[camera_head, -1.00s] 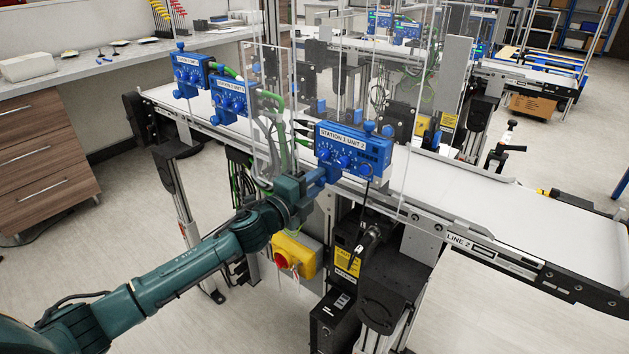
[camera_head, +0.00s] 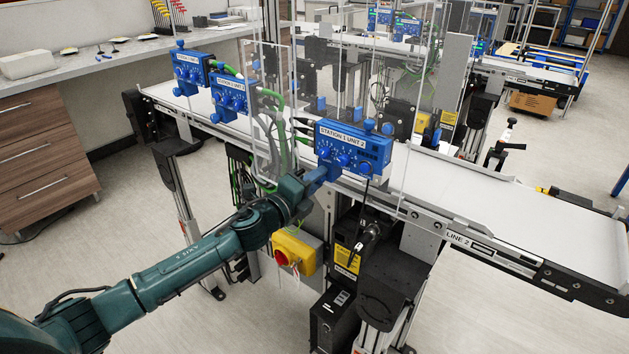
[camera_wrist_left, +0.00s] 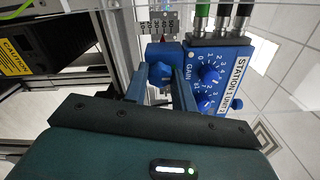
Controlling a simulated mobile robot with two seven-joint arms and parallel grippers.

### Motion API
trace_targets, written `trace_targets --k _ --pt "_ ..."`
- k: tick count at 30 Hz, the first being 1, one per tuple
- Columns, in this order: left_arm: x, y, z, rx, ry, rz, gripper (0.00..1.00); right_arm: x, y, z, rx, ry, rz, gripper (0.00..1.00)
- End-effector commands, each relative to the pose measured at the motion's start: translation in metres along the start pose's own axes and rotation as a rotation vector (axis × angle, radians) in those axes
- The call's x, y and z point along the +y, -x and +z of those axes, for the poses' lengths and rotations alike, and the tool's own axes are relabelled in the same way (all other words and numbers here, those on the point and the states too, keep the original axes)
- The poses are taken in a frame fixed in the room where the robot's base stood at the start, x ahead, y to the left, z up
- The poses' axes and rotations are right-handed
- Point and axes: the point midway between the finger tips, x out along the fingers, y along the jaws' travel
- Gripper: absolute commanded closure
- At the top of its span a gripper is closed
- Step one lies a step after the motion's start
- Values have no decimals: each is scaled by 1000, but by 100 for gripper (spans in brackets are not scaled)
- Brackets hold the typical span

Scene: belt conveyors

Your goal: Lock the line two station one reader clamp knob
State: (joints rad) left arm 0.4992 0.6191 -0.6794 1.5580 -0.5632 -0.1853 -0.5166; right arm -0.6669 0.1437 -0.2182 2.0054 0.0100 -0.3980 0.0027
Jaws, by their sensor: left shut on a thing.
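The blue reader box labelled STATION 1 UNIT 2 (camera_head: 352,151) is mounted at the near side of the LINE 2 conveyor. It also shows in the left wrist view (camera_wrist_left: 226,72), turned on its side. A blue clamp knob (camera_wrist_left: 160,73) sits beside its GAIN dial in the left wrist view. My left gripper (camera_head: 321,178) is at the box's lower left end. In the left wrist view its two fingers (camera_wrist_left: 160,84) are shut on the knob, one on each side. In the head view the gripper hides this knob. My right gripper is not in view.
Two more blue reader boxes (camera_head: 229,96) (camera_head: 188,70) stand farther left along the line. Clear panels (camera_head: 412,130) rise by the conveyor (camera_head: 500,200). A yellow box with a red button (camera_head: 294,254) hangs just below my left wrist, close to it.

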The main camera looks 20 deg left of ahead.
Motion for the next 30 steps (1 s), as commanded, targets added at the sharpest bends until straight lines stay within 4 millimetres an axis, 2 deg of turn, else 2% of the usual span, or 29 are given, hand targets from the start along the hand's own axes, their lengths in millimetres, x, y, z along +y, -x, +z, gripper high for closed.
trace_targets --k 1,2,9,17,20,23,30 --pt "-2 0 0 0 -4 -3 96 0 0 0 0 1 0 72" --pt "-2 0 0 0 -3 -3 72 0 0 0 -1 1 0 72" --pt "-1 0 0 -1 -1 -2 52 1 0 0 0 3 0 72" --pt "0 1 0 -1 0 0 52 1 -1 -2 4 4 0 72" --pt "1 7 1 -1 -1 1 52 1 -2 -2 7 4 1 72" --pt "2 21 0 0 -1 1 52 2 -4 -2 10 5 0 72" --pt "4 76 -1 1 -1 3 52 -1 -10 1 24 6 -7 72"
